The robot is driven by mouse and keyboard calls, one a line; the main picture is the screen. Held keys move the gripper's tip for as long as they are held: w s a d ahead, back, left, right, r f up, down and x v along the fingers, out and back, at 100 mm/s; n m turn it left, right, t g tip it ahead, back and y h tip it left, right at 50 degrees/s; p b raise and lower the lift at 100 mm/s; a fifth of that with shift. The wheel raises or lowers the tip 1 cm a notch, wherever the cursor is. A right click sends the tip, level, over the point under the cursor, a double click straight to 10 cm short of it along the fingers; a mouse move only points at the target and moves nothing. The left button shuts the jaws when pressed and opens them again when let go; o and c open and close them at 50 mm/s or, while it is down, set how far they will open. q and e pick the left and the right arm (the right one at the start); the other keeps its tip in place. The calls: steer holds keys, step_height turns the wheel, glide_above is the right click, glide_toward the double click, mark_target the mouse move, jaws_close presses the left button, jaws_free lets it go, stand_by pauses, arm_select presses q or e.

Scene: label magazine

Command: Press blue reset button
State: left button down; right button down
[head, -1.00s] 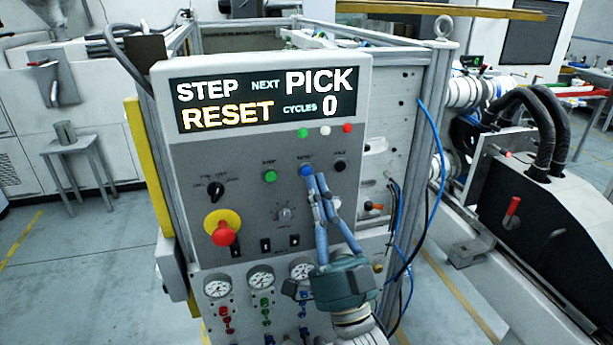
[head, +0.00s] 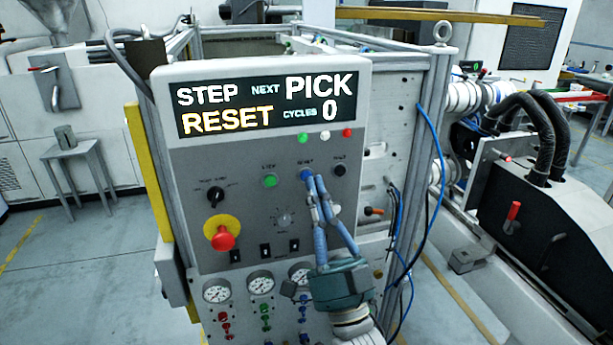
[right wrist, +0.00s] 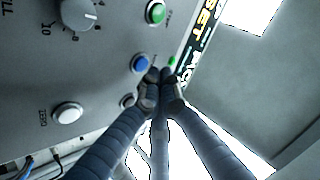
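The blue reset button (head: 305,173) is on the grey control panel (head: 200,165), between a green button and a black one. It also shows in the right wrist view (right wrist: 140,63). My right gripper (head: 314,180) reaches up from below, its fingertips together with nothing between them. The tips are at the lower right edge of the blue button in the head view. In the right wrist view the closed tips (right wrist: 160,76) are just beside the button; I cannot tell if they touch it. The display (head: 266,104) reads STEP, NEXT PICK, RESET, CYCLES 0. My left gripper is not in view.
The green button (head: 269,181) and black button (head: 339,170) flank the blue one. A red emergency stop (head: 223,238) on a yellow ring is at lower left. Several gauges (head: 260,282) sit below. Blue hoses (head: 432,190) hang at the panel's right.

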steer(key=shift+w, duration=0.1)
stand_by(0.6)
steer(key=shift+w+a, duration=0.15)
steer(key=shift+w, duration=0.15)
steer(key=shift+w+a+b, duration=0.1)
steer(key=shift+w+b, duration=0.2)
steer(key=shift+w, duration=0.05)
stand_by(0.6)
steer(key=shift+s, duration=0.1)
steer(key=shift+s+d+p, duration=0.25)
steer(key=shift+s+p, duration=0.05)
steer(key=shift+s, duration=0.35)
steer(key=shift+s, duration=0.1)
steer(key=shift+s+d+p, duration=0.25)
steer(key=shift+s, duration=0.5)
steer(key=shift+s+d+p, duration=0.25)
steer(key=shift+s+p, duration=0.05)
steer(key=shift+s, duration=0.5)
steer(key=shift+s+d+p, duration=0.25)
steer(key=shift+s, duration=0.5)
steer(key=shift+f, duration=0.1)
